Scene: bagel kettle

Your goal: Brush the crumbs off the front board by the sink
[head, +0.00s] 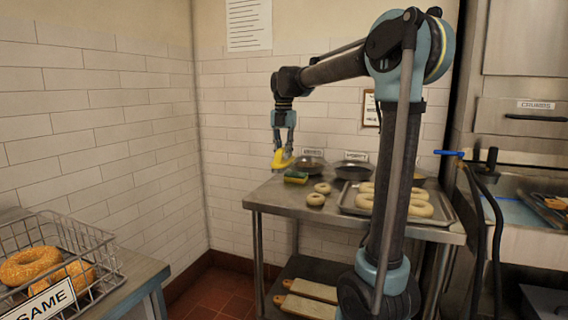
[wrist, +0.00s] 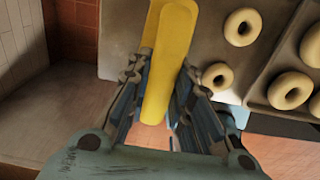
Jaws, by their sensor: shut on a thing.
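My gripper (head: 284,145) is shut on a yellow curved tool (head: 283,160), held just above the left end of the steel table (head: 275,195). The tool (wrist: 166,70) also shows in the wrist view, running lengthwise between the fingers; I cannot make out bristles. The sink area (head: 515,212) is at the far right, partly cut off, with a dark board or tray (head: 545,212) at its edge. Two wooden boards (head: 305,307) lie on the lower shelf of the table. I cannot make out crumbs on any board.
A green and yellow sponge (head: 296,177), loose bagels (head: 316,199) and a tray of bagels (head: 438,212) are on the table, with round pans (head: 311,166) behind. Black hoses (head: 492,195) hang by the sink. A wire basket (head: 60,270) of bagels stands at left.

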